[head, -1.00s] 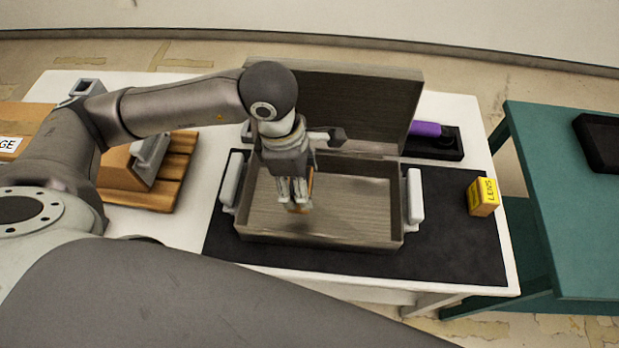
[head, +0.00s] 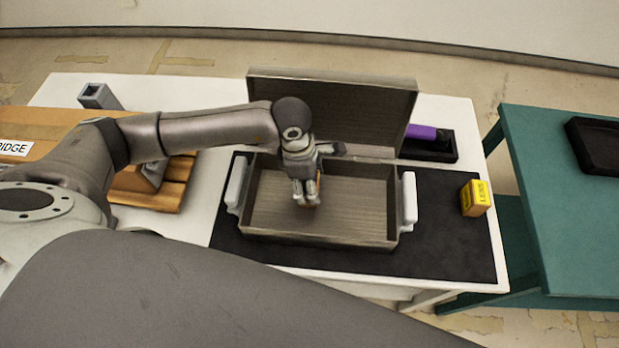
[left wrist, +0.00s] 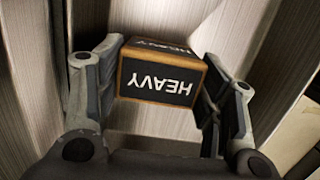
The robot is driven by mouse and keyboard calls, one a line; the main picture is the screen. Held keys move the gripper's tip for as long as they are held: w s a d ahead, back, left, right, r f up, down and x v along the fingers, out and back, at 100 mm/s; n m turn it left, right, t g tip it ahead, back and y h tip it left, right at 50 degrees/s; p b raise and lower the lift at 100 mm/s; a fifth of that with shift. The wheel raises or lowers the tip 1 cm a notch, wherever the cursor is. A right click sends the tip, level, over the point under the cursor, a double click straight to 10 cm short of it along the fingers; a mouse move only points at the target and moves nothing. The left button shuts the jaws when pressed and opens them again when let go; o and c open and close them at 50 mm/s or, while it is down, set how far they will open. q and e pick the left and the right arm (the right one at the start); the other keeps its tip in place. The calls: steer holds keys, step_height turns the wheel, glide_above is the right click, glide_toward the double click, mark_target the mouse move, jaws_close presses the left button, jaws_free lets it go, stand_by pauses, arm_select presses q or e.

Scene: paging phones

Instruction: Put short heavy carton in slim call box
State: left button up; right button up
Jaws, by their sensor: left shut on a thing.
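My left gripper (head: 306,198) is shut on a small carton (left wrist: 160,80) with black faces, orange-brown edges and the word HEAVY. The carton is mostly hidden behind the fingers in the head view and clear between them in the left wrist view. The gripper points down into an open, shallow grey-brown box (head: 315,238), seemingly the slim call box. The box has a raised lid (head: 335,105) at its back and white handles on both sides. I cannot tell whether the carton touches the box floor. My right gripper is not in view.
The box stands on a black mat (head: 450,230) on a white table. A yellow LENS carton (head: 476,198) is to its right. A black tray (head: 440,150) with a purple item lies behind. A wooden pallet (head: 165,190) is left. A green table (head: 565,230) stands at right.

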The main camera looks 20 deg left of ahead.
arm_select(q)
steer(key=shift+f, duration=0.15)
steer(key=o, duration=1)
steer(key=shift+r, duration=0.6)
step_height(320, 180, up, 11)
steer(key=a+b, duration=0.1)
steer(key=b, duration=0.2)
steer(key=shift+s+a, duration=0.25)
steer(key=shift+a, duration=0.1)
